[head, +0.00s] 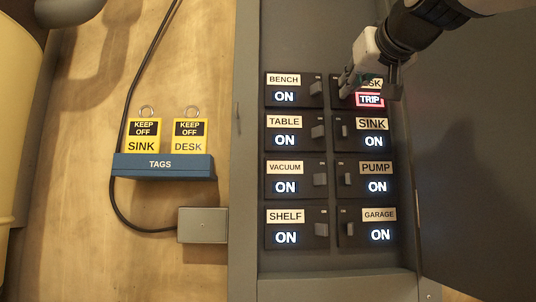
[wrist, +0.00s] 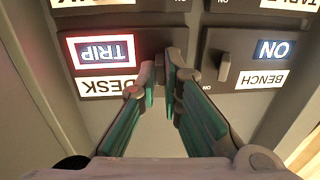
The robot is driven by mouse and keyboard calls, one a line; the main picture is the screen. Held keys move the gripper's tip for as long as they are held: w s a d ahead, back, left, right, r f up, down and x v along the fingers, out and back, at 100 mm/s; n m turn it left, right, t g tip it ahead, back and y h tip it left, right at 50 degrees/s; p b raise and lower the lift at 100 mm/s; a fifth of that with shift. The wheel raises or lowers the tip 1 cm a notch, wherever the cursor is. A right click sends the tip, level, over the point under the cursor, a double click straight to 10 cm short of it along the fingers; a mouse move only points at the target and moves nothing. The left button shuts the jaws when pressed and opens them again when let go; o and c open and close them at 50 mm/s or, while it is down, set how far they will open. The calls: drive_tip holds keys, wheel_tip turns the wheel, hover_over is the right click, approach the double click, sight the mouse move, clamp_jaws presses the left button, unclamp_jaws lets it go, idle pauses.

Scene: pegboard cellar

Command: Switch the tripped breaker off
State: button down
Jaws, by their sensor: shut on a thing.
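The tripped DESK breaker (head: 370,99) is at the top right of the breaker columns, with a red-framed TRIP display. Its label is partly covered by my gripper (head: 352,86) in the head view. In the wrist view, which is upside down, the DESK breaker (wrist: 100,52) is at the upper left. There my gripper (wrist: 168,72) has its fingertips close together at the lever side of the breaker, shut on its lever. The lever itself is mostly hidden between the fingertips. My arm comes in from the upper right in the head view.
The BENCH breaker (head: 293,90) beside it reads ON, as do TABLE, SINK, VACUUM, PUMP, SHELF and GARAGE. The open panel door (head: 478,160) stands at the right. A blue tag holder (head: 163,166) with yellow SINK and DESK tags hangs on the left wall.

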drive_tip(key=shift+w+d+f+n+g+y+b, duration=0.15)
drive_tip(key=shift+n+y+b, duration=0.1)
drive_tip(key=shift+n+y, duration=0.35)
drive_tip(key=shift+s+d+r+n+g+y+b, duration=0.15)
drive_tip(key=shift+n+y+b, duration=0.15)
drive_tip(key=shift+y, duration=0.5)
drive_tip(key=shift+w, duration=0.1)
drive_tip(key=c, duration=1.7)
unclamp_jaws()
drive_tip(key=shift+h, duration=0.3)
drive_tip(key=shift+a+m+h+p, duration=0.2)
drive_tip(key=shift+m+h+p, duration=0.4)
drive_tip(key=shift+h, duration=0.25)
drive_tip(key=shift+a+m+h+p, duration=0.15)
drive_tip(key=shift+m+h+p, duration=0.25)
drive_tip(key=shift+m+h, duration=0.4)
drive_tip(key=shift+a+h, duration=0.1)
drive_tip(key=shift+h, duration=0.15)
